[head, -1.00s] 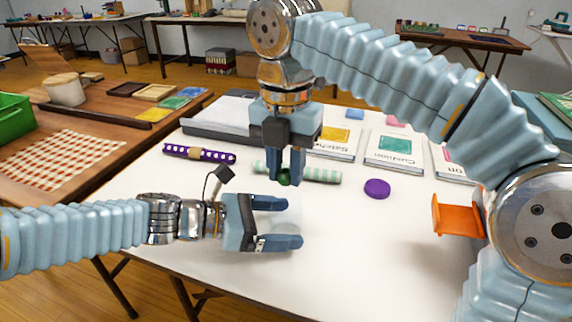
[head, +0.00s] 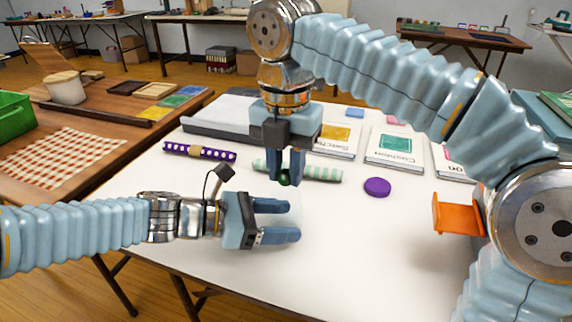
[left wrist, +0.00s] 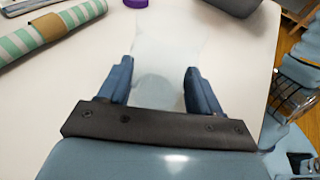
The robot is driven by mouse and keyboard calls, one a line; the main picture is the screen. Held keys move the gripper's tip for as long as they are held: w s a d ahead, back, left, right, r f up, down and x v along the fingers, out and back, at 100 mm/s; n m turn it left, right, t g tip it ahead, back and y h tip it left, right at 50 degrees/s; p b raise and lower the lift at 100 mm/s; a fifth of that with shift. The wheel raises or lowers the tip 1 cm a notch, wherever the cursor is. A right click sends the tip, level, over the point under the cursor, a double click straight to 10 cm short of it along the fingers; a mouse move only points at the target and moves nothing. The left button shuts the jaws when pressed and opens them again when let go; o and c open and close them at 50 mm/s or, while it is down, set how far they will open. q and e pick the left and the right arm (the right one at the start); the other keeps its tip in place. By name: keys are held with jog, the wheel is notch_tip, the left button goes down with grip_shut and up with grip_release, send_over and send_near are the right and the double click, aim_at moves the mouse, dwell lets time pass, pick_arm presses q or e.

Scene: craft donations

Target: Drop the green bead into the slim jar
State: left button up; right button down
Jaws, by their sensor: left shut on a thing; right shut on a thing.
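The green bead (head: 285,179) is between the fingertips of my right gripper (head: 286,178), which points down over the white table. My left gripper (head: 294,220) lies low over the table, nearer than the bead, its fingers pointing right. In the left wrist view a faint, clear slim jar (left wrist: 163,62) stands between the fingers of my left gripper (left wrist: 160,82), which is shut on it. The jar is nearly invisible against the white table in the head view. The bead is outside the jar; its exact height above the mouth is hard to tell.
Behind the grippers lie a purple dotted roll (head: 199,152) and a green-striped roll (head: 322,173). A purple disc (head: 377,187) lies to the right. Booklets (head: 394,149) lie at the back. An orange piece (head: 455,214) shows beside my right arm. The front of the table is clear.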

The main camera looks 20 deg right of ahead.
jog(key=shift+f, duration=0.2)
jog(key=shift+f, duration=0.45)
jog(key=shift+f, duration=0.15)
dwell(0.4)
jog(key=shift+f, duration=0.25)
jog(key=c, duration=0.8)
grip_release()
notch_tip(320, 180, up, 8)
jog(key=shift+f, duration=0.25)
